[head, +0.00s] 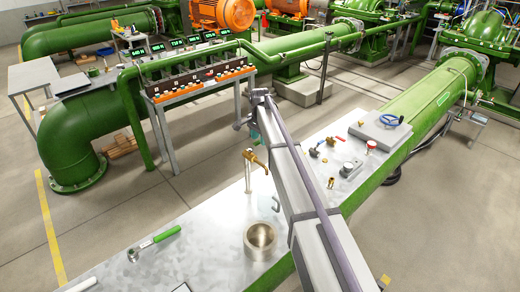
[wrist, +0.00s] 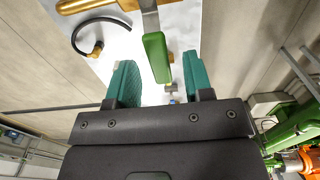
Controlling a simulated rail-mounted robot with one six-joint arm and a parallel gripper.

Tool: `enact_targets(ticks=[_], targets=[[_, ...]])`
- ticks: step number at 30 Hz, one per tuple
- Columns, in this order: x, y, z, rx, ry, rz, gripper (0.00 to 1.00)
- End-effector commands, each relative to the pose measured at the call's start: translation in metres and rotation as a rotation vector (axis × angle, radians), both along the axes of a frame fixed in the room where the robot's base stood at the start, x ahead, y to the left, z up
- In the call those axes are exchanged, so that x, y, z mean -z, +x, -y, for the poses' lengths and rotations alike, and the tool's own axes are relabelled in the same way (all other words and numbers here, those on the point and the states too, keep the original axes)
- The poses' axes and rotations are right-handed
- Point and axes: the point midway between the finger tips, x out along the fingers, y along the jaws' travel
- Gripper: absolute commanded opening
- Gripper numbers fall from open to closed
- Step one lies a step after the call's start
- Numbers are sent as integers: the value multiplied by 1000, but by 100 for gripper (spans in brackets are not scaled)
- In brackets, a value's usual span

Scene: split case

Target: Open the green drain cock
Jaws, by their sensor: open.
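A green lever handle (wrist: 155,58) on a flat metal stem shows in the wrist view, just beyond and between my fingertips; I take it for the drain cock's handle. My gripper (wrist: 158,85) has two teal fingers, spread apart, with a clear gap between them. Whether the handle lies within the gap in depth I cannot tell; no finger visibly touches it. In the head view, my gripper (head: 255,133) is partly hidden by my arm, above the bench near a brass fitting (head: 254,158). The cock's body is not clearly seen.
The metal bench (head: 205,232) holds a green-handled wrench (head: 155,243), a metal cup (head: 260,238) and a grey block with a blue handle (head: 382,128). In the wrist view, a black hose (wrist: 78,35) and a brass piece (wrist: 92,5) lie left of the handle.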

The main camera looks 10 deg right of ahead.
Motion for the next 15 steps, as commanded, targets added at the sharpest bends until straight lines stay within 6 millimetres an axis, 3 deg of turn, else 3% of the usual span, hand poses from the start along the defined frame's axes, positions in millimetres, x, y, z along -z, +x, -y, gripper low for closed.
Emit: enact_targets(ticks=[1, 8, 15], targets=[[7, 0, 0, 0, 0, 0, 47], [4, 0, 0, 0, 0, 0, 47], [4, 0, 0, 0, 0, 0, 25]])
